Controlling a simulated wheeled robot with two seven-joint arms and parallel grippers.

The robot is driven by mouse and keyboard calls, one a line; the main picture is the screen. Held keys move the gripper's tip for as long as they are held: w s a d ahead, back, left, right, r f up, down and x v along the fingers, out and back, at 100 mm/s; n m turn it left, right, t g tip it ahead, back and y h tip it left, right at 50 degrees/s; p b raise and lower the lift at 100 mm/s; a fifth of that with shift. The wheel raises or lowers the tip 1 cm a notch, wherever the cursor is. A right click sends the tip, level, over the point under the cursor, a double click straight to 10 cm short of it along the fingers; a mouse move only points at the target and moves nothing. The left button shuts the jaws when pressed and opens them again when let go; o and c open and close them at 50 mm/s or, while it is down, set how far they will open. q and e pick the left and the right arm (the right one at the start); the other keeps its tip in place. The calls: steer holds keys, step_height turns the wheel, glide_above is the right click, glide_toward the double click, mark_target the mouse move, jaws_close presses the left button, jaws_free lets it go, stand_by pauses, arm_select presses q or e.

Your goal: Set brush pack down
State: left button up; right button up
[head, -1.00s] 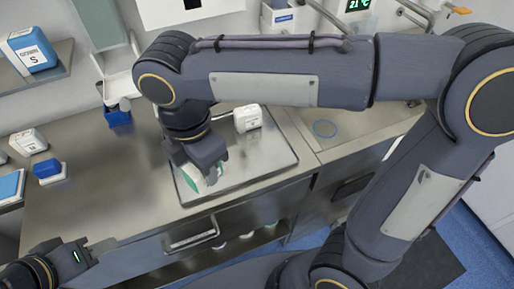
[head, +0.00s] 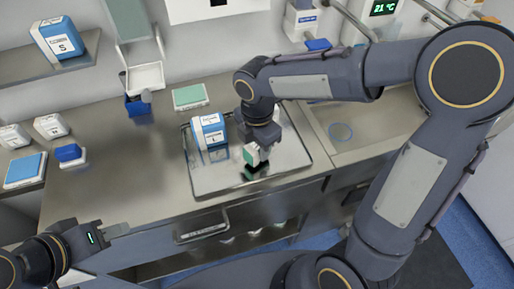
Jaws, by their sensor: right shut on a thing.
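The brush pack (head: 250,154) is a small white and green piece in the head view, at the tips of my right gripper (head: 257,148). My right gripper points down and is shut on it, hiding part of it.
A blue and white box (head: 209,132) stands in the tray, left of my right gripper. A green-topped pack (head: 190,96) lies behind the tray. Blue and white packs (head: 25,170) sit at the far left. The counter (head: 120,185) between is clear.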

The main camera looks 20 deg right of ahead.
steer(key=shift+f, duration=0.8)
steer(key=shift+f, duration=0.2)
steer(key=o, duration=1)
steer(key=shift+r, duration=0.1)
